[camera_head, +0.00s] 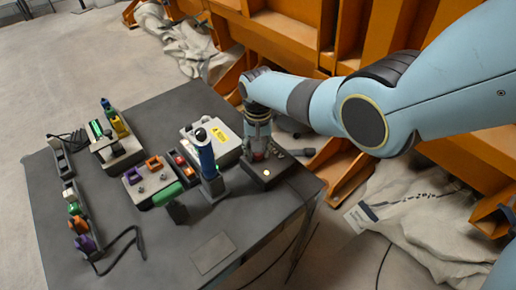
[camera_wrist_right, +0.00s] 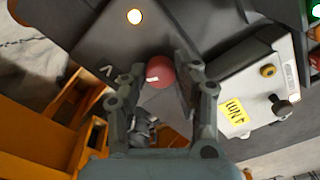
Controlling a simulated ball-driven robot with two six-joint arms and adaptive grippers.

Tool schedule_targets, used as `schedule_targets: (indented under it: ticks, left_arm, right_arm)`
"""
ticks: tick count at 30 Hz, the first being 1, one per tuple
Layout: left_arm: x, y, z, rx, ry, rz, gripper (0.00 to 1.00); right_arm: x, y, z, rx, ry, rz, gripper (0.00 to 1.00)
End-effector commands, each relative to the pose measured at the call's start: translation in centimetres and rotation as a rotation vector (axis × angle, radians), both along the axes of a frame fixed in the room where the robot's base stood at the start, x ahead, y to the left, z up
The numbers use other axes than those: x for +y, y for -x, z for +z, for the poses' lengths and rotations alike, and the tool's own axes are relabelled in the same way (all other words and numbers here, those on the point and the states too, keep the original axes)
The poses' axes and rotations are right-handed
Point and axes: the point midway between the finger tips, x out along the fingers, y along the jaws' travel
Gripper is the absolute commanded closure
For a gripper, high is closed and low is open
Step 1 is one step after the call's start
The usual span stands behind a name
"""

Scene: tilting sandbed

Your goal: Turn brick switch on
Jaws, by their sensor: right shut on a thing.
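A dark box with a red knob stands at the right corner of the grey table; I take this box (camera_head: 262,180) as the brick switch. Its red knob (camera_wrist_right: 160,72) has a white mark and shows between my fingers in the right wrist view. A round, pale lamp (camera_wrist_right: 134,16) on the box looks bright; it also shows in the head view (camera_head: 266,173). My right gripper (camera_head: 258,150) reaches down onto the box from above and is shut on the red knob. In the head view the fingers hide most of the knob. My left gripper is in neither view.
A white box with a yellow label (camera_head: 218,136) stands close to the left of the switch box. A blue upright handle (camera_head: 206,160) and a green handle (camera_head: 167,194) stand nearby. Orange steel frames (camera_head: 285,40) rise behind the table. The table's front middle is mostly clear.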

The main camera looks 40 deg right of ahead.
Motion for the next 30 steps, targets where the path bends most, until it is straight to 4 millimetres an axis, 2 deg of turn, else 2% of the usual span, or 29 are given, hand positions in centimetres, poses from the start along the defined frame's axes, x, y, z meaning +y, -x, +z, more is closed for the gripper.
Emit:
schedule_targets:
  ticks: [9,10,15,25,30]
  left_arm:
    - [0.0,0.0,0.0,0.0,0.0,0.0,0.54]
    - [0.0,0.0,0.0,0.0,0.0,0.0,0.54]
    - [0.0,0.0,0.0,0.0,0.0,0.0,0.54]
    - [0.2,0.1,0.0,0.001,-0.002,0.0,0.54]
    - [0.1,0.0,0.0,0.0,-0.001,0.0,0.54]
  right_arm:
    - [0.1,0.0,0.0,-0.001,-0.002,-0.001,1.0]
    - [0.1,0.0,0.0,-0.001,-0.002,-0.001,0.66]
    - [0.1,0.0,0.0,-0.001,-0.001,0.0,0.47]
    - [0.0,0.0,0.3,-0.001,-0.001,0.0,0.47]
    - [0.0,-0.1,1.9,-0.003,-0.001,0.001,0.47]
